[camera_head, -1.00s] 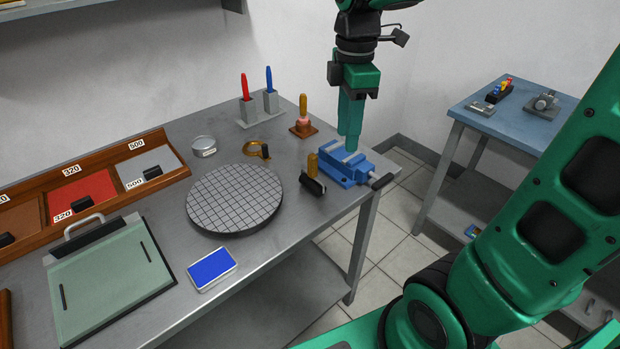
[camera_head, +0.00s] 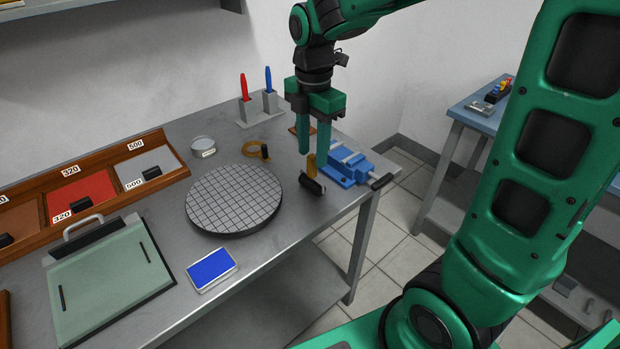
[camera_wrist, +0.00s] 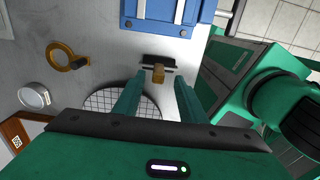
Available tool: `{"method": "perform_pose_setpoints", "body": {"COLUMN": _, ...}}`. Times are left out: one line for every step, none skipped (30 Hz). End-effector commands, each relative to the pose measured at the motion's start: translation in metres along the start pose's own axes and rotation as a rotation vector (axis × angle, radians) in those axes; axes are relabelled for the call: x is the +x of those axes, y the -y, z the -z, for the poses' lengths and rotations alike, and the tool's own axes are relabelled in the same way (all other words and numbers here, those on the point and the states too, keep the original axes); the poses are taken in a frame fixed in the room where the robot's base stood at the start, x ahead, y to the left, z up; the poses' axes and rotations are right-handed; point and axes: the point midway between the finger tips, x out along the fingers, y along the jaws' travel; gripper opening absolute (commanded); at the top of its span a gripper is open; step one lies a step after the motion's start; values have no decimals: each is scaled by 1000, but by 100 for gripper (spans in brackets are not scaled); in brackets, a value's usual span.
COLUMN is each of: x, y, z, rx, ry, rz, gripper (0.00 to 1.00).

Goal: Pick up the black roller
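The black roller (camera_head: 313,185) stands on the grey metal table near its right edge, with its wooden handle (camera_head: 311,162) pointing up. My gripper (camera_head: 313,158) is pointing down over the handle area, with its two green fingers apart and nothing held between them. I cannot tell whether the handle's top is level with the fingertips.
A blue vise (camera_head: 345,168) sits close to the right of the roller. A round gridded plate (camera_head: 235,198) lies to its left. A blue pad (camera_head: 212,268) lies at the front.

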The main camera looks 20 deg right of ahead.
Motion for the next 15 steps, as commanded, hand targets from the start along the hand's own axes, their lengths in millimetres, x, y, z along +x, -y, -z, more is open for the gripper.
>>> {"method": "perform_pose_setpoints", "body": {"x": 9, "y": -1, "z": 0, "rx": 0, "ry": -1, "rz": 5, "gripper": 38}}
{"method": "perform_pose_setpoints", "body": {"x": 13, "y": -3, "z": -1, "rx": 0, "ry": -1, "rz": 5, "gripper": 38}}
{"method": "perform_pose_setpoints", "body": {"x": 19, "y": -4, "z": -2, "rx": 0, "ry": -1, "rz": 4, "gripper": 38}}
{"method": "perform_pose_setpoints", "body": {"x": 23, "y": -4, "z": -2, "rx": 0, "ry": -1, "rz": 5, "gripper": 38}}
{"method": "perform_pose_setpoints", "body": {"x": 27, "y": -4, "z": -2, "rx": 0, "ry": -1, "rz": 4, "gripper": 38}}
{"method": "perform_pose_setpoints", "body": {"x": 31, "y": -4, "z": -2, "rx": 1, "ry": -1, "rz": 4, "gripper": 38}}
{"method": "perform_pose_setpoints", "body": {"x": 33, "y": -4, "z": -2, "rx": 1, "ry": 0, "rz": 3, "gripper": 38}}
{"method": "perform_pose_setpoints", "body": {"x": 35, "y": -4, "z": -2, "rx": 1, "ry": 0, "rz": 2, "gripper": 38}}
{"method": "perform_pose_setpoints", "body": {"x": 37, "y": -4, "z": -2, "rx": 1, "ry": 0, "rz": 1, "gripper": 38}}
{"method": "perform_pose_setpoints", "body": {"x": 38, "y": -4, "z": -2, "rx": 1, "ry": 0, "rz": 1, "gripper": 38}}
{"method": "perform_pose_setpoints", "body": {"x": 38, "y": -4, "z": -2, "rx": 1, "ry": 0, "rz": 1, "gripper": 38}}
{"method": "perform_pose_setpoints", "body": {"x": 39, "y": -4, "z": -2, "rx": 1, "ry": 0, "rz": 0, "gripper": 38}}
{"method": "perform_pose_setpoints", "body": {"x": 39, "y": -4, "z": -2, "rx": 1, "ry": 0, "rz": 0, "gripper": 38}}
{"method": "perform_pose_setpoints", "body": {"x": 38, "y": -4, "z": -2, "rx": 1, "ry": 0, "rz": 0, "gripper": 38}}
{"method": "perform_pose_setpoints", "body": {"x": 38, "y": -4, "z": -2, "rx": 1, "ry": 0, "rz": 0, "gripper": 38}}
